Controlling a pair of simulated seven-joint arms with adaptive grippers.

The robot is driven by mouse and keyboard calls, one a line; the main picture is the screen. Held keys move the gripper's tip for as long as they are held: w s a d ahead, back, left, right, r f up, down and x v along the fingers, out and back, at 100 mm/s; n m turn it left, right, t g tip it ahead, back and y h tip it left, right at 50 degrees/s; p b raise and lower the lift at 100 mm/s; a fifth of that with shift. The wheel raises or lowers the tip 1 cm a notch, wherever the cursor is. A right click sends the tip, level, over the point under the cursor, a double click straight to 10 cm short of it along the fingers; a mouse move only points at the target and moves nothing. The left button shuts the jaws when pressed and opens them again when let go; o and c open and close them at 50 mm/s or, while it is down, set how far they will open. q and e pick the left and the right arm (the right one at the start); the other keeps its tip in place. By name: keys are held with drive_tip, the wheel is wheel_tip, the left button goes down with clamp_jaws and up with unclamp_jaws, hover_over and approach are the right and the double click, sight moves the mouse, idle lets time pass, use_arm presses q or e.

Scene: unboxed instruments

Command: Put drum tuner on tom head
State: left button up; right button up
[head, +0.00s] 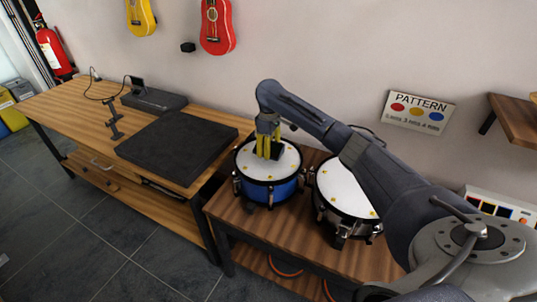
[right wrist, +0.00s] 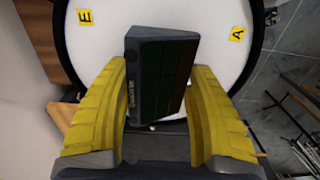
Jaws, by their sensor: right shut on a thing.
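The drum tuner (right wrist: 162,78) is a dark box with a greenish-black screen face. My right gripper (head: 267,143) has yellow fingers and is shut on it; in the right wrist view the fingers (right wrist: 158,95) stand on both sides of it. The tuner also shows as a small black shape (head: 278,153) in the head view. It is over the white tom head (head: 254,165) of the blue drum (head: 270,193), inside the rim. I cannot tell whether it touches the head. Yellow letter stickers mark the head in the wrist view (right wrist: 110,50). My left gripper is not in view.
A second drum with a white head (head: 340,185) stands close on the right, on the same wooden table (head: 235,213). A wooden bench (head: 75,104) with a black mat (head: 178,148) is at left. A pattern sign (head: 418,111) hangs on the wall.

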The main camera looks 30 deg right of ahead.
drive_tip(key=shift+f, duration=1.25)
drive_tip(key=shift+f, duration=0.1)
drive_tip(key=o, duration=1.2)
wheel_tip(320, 180, up, 12)
drive_tip(key=shift+w+r, duration=0.1)
drive_tip(key=shift+r, duration=0.05)
